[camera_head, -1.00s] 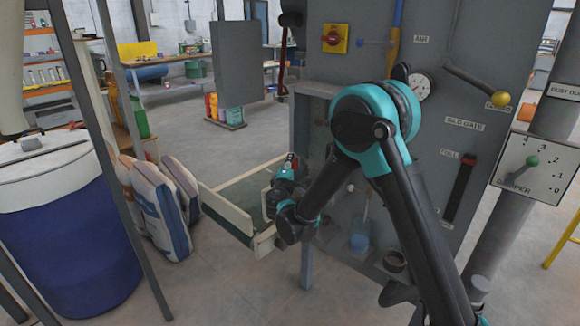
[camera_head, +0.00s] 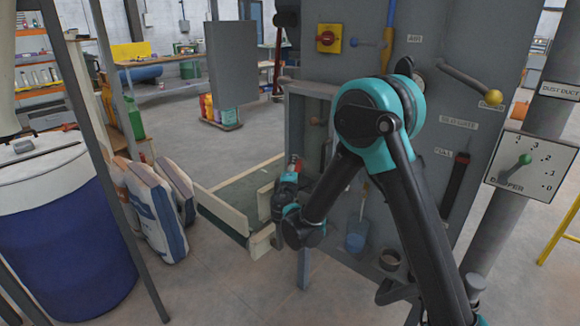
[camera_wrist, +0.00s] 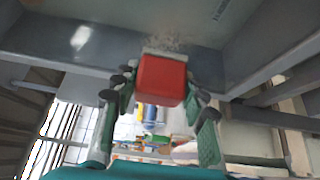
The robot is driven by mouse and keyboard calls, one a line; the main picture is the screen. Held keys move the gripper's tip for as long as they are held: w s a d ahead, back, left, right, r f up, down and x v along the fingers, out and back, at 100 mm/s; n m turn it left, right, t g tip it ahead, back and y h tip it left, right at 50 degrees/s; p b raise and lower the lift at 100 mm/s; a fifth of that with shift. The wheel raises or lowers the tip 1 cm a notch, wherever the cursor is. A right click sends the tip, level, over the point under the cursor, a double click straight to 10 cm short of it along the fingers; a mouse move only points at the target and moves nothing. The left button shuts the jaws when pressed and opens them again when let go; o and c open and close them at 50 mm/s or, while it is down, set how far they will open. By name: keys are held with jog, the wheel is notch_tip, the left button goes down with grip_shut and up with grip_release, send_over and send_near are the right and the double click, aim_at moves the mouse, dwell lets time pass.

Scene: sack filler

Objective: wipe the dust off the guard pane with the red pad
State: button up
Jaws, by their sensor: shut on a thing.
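My gripper (camera_wrist: 160,92) is shut on the red pad (camera_wrist: 162,80), which sits between its green fingers in the wrist view. A pale speckled patch that looks like dust (camera_wrist: 165,42) lies just beyond the pad on a grey surface. I cannot tell whether the pad touches it. The guard pane's outline is not clear in either view. The pad (camera_head: 295,162) shows there as a small red spot, partly hidden.
White sacks (camera_head: 155,215) and a blue drum (camera_head: 60,240) stand at left. Grey bars flank the wrist view.

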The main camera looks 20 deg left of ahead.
jog(key=s+d, duration=0.3)
jog(key=d, duration=0.4)
jog(key=shift+d, duration=0.3)
dwell(0.5)
jog(key=shift+w, duration=0.1)
jog(key=shift+w+a, duration=0.2)
jog(key=shift+a, duration=0.45)
jog(key=shift+w+a, duration=0.25)
jog(key=shift+a, duration=0.35)
jog(key=shift+w+a, duration=0.2)
jog(key=shift+a, duration=0.45)
jog(key=shift+w+a, duration=0.55)
jog(key=shift+a, duration=0.55)
jog(key=shift+w+a, duration=0.5)
jog(key=shift+a, duration=0.6)
jog(key=shift+w+a, duration=0.55)
jog(key=shift+a, duration=0.55)
jog(key=shift+r, duration=0.65)
jog(key=shift+s+d, duration=0.45)
jog(key=shift+d, duration=0.4)
jog(key=shift+s+d, duration=0.45)
jog(key=shift+d, duration=0.35)
jog(key=s+d, duration=0.2)
jog(key=d, duration=0.5)
jog(key=shift+s, duration=0.3)
